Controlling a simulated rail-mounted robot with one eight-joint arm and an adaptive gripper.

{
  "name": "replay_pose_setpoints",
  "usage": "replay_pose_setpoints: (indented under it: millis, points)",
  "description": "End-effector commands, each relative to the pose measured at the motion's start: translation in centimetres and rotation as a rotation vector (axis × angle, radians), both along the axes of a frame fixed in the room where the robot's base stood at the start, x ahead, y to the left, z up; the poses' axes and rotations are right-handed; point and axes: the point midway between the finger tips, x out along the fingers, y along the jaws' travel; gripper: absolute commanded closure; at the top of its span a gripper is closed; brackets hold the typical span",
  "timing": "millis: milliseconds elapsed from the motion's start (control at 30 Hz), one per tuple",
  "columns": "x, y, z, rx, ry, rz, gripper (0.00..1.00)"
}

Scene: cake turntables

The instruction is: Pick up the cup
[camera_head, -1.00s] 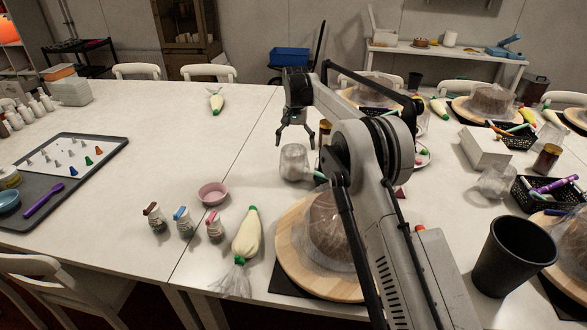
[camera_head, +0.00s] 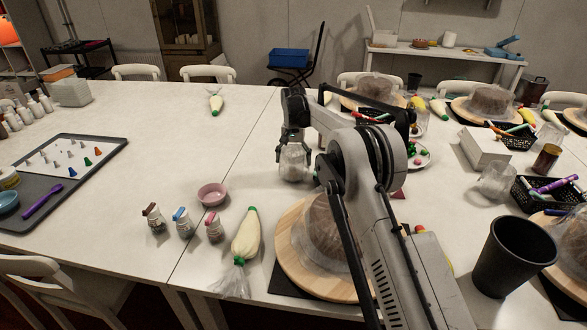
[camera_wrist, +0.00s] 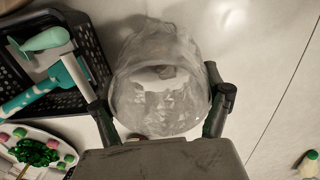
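A clear, wrinkled-looking cup (camera_head: 293,166) stands on the white table, left of my arm in the head view. It fills the middle of the wrist view (camera_wrist: 160,85). My gripper (camera_head: 293,148) is lowered over it, pointing down. In the wrist view, my gripper (camera_wrist: 157,100) has one dark finger on each side of the cup. The fingers are spread wide and close to its wall; I cannot tell whether they touch it. The gripper's body hides the near part of the cup.
A black basket (camera_wrist: 75,100) with tools and a plate of sweets (camera_wrist: 62,148) lie left of the cup in the wrist view. A pink bowl (camera_head: 212,194), a piping bag (camera_head: 246,235) and a cake turntable (camera_head: 290,262) stand nearer. Table left of the cup is clear.

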Motion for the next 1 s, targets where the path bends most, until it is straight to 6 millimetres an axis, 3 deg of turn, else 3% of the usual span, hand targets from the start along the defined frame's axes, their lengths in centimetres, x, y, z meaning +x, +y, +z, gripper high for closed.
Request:
replay_pose_setpoints:
  millis: [33,333,733,1000]
  points:
    - [0.0,0.0,0.0,0.000,0.000,0.000,0.28]
    - [0.0,0.0,0.0,0.000,0.000,0.000,0.66]
    - [0.0,0.0,0.5,0.000,0.000,0.000,0.67]
    - [0.0,0.0,3.5,0.000,0.000,0.000,0.67]
